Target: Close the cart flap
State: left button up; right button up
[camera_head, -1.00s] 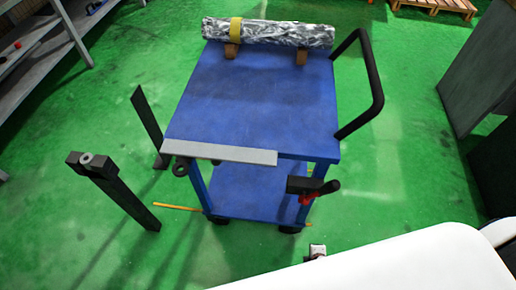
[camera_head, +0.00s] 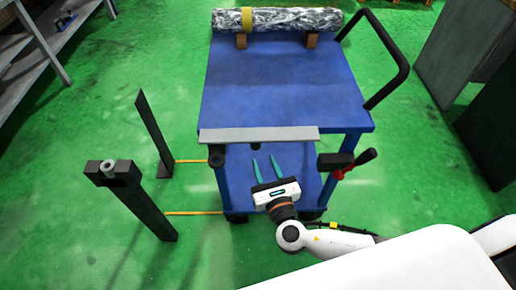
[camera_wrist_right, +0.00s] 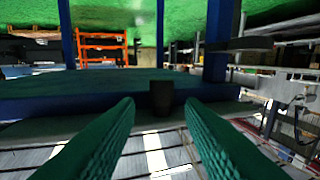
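The blue cart (camera_head: 285,85) stands in front of me. A long grey strip (camera_head: 258,134), which may be the flap, runs along its front top edge. A small dark knob (camera_head: 256,146) shows just below the strip. My right gripper (camera_head: 265,168) is open and empty in front of the cart, its teal fingers pointing at the knob. In the right wrist view, the dark knob (camera_wrist_right: 161,97) shows beyond the gap between the two parted fingers (camera_wrist_right: 160,125), apart from them. A red-handled clamp (camera_head: 352,163) sits at the cart's front right corner. My left gripper is not in view.
A foil-wrapped roll (camera_head: 280,19) lies on brown blocks at the cart's back. A black push handle (camera_head: 395,60) stands out right. Dark posts (camera_head: 142,200) stand on the green floor at left. Grey shelving (camera_head: 45,60) is at the far left, dark panels (camera_head: 465,55) at right.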

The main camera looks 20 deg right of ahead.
aim_at(257, 148)
jog(key=w+b, duration=0.1)
jog(key=w, duration=0.5)
jog(key=shift+w, duration=0.3)
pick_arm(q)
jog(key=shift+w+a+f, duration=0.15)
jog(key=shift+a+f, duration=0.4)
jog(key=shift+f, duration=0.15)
